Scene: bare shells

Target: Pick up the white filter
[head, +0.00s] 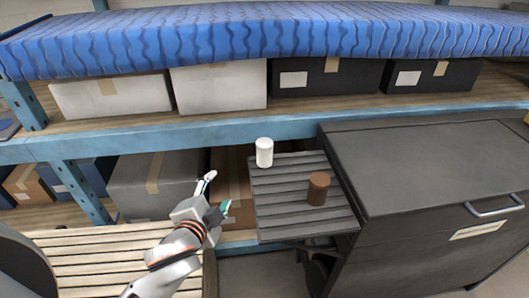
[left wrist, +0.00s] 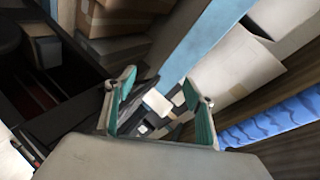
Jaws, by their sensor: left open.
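The white filter (head: 264,152) is a small white cylinder. It stands upright at the back left corner of a grey slatted side shelf (head: 281,216) in the head view. My left gripper (head: 219,190) is left of the shelf and nearer than the filter, apart from it, with its fingers spread and nothing held. In the left wrist view the two teal fingers of the left gripper (left wrist: 160,92) are spread apart. Small pale shapes show between them, and I cannot tell whether one is the filter. My right gripper is not in view.
A brown cylinder (head: 318,188) stands on the same shelf, right of the filter. A dark grey cabinet (head: 430,165) with a handle adjoins the shelf at right. A blue rack beam (head: 180,138) runs behind, with boxes (head: 218,86) above it. A slatted wooden surface (head: 95,255) lies at lower left.

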